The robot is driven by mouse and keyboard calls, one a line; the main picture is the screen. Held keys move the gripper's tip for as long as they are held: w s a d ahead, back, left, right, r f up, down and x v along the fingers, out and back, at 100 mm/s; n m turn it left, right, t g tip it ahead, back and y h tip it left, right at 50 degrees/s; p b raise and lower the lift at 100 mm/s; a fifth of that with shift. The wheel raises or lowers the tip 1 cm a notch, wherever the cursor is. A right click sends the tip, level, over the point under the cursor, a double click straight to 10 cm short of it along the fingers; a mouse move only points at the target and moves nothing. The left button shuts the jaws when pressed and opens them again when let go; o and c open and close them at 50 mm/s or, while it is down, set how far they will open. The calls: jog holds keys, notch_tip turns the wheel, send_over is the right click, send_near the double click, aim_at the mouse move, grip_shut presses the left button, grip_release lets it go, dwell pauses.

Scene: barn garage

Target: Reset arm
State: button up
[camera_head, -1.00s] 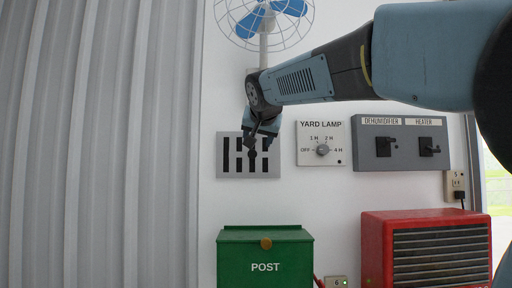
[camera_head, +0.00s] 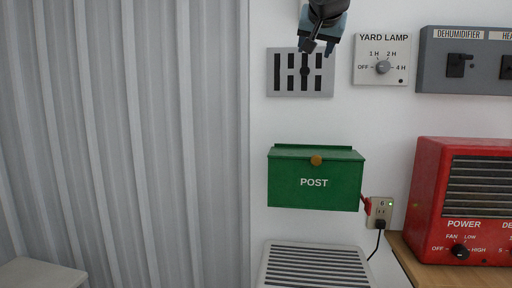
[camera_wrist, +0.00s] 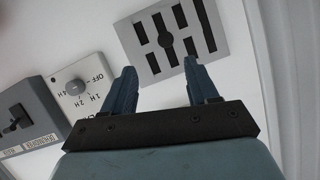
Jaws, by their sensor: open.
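My gripper (camera_head: 318,46) is at the top of the head view, in front of the upper part of a grey slotted vent plate (camera_head: 327,85) on the white wall. In the wrist view my gripper (camera_wrist: 157,85) shows two blue fingers spread apart with nothing between them. The vent plate (camera_wrist: 208,32) lies beyond the fingertips there, with a dark round knob at its middle. The gripper appears apart from the plate. Most of my arm is out of the head view.
A yard lamp dial (camera_head: 400,75) and a dehumidifier switch box (camera_head: 430,60) are on the wall to the right. A green POST box (camera_head: 290,190) hangs below the vent. A red heater (camera_head: 430,190) stands on a wooden top (camera_head: 425,277). Corrugated grey wall (camera_head: 120,130) fills the left.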

jog(key=s+d+f+n+g, duration=0.1)
jog(key=s+f+g, duration=0.1)
jog(key=s+f, duration=0.5)
jog(key=s+d+f+n+g+y, duration=0.1)
jog(key=s+f+g, duration=0.2)
jog(key=s+f, duration=0.5)
jog(key=s+d+f+n+g, duration=0.2)
jog(key=s+f, duration=0.6)
jog(key=f, duration=1.4)
jog(key=shift+s+f+g+y, duration=0.2)
jog(key=shift+s+g+y, duration=0.1)
jog(key=shift+y, duration=0.1)
